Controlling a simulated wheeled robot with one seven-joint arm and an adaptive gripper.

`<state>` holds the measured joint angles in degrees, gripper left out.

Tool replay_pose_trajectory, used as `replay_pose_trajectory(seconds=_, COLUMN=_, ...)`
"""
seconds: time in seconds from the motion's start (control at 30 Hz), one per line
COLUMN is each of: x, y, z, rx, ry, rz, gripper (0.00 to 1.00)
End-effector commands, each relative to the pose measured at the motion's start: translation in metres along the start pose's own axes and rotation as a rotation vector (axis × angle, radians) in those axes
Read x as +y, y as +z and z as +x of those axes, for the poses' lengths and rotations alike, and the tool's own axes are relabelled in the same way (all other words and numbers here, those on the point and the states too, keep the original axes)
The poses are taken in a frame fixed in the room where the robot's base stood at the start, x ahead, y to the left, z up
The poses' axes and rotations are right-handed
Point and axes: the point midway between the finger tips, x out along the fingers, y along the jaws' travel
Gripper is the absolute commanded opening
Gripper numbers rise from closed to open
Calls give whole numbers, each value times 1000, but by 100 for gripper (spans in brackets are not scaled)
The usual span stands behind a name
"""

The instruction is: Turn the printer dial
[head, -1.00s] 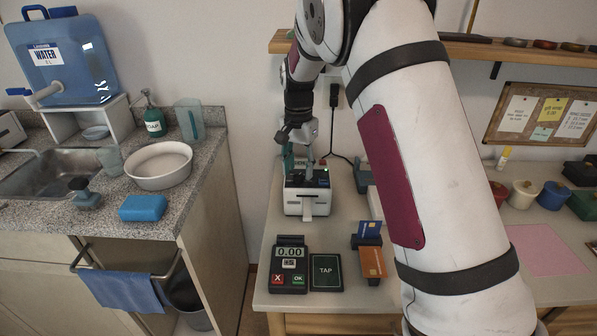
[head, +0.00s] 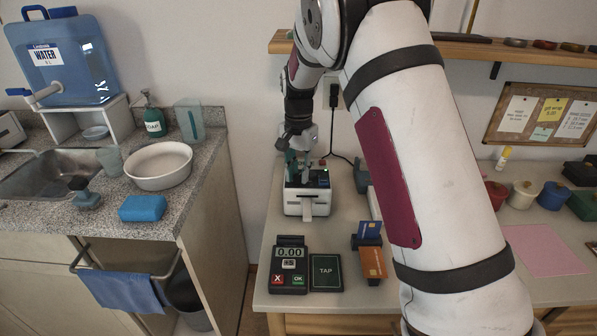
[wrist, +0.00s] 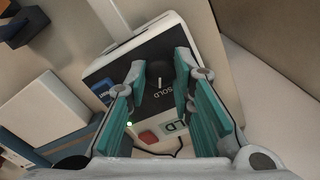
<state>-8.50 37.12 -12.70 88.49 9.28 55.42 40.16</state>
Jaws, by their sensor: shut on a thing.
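The printer (head: 305,205) is a small white box with a black top, standing on the beige table with a paper slip at its front. In the wrist view its black top panel (wrist: 122,68) shows a "SOLD" label, a blue button and a red button. The dial (wrist: 158,74) is a black knob with a white pointer line, seen between the fingertips. My gripper (wrist: 159,66) has its teal-padded fingers closed on the dial's sides. In the head view my gripper (head: 301,178) reaches down onto the printer top, and the dial is hidden there.
A card terminal (head: 290,266) and a black TAP pad (head: 326,272) lie in front of the printer. A card holder with blue and orange cards (head: 371,252) stands to their right. Small pots (head: 522,195) line the table at the far right.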

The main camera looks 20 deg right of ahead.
Motion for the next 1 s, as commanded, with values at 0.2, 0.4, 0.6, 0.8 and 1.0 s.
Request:
replay_pose_trajectory(seconds=0.2, x=0, y=0, z=0, rx=0, ry=-1, rz=-84, gripper=0)
replay_pose_trajectory(seconds=0.4, x=0, y=0, z=0, rx=0, ry=-1, rz=-236, gripper=0)
replay_pose_trajectory(seconds=0.6, x=0, y=0, z=0, rx=0, ry=-1, rz=-425, gripper=0)
replay_pose_trajectory(seconds=0.8, x=0, y=0, z=0, rx=-1, ry=-1, rz=-616, gripper=0)
replay_pose_trajectory(seconds=1.0, x=0, y=0, z=0, rx=0, ry=-1, rz=-807, gripper=0)
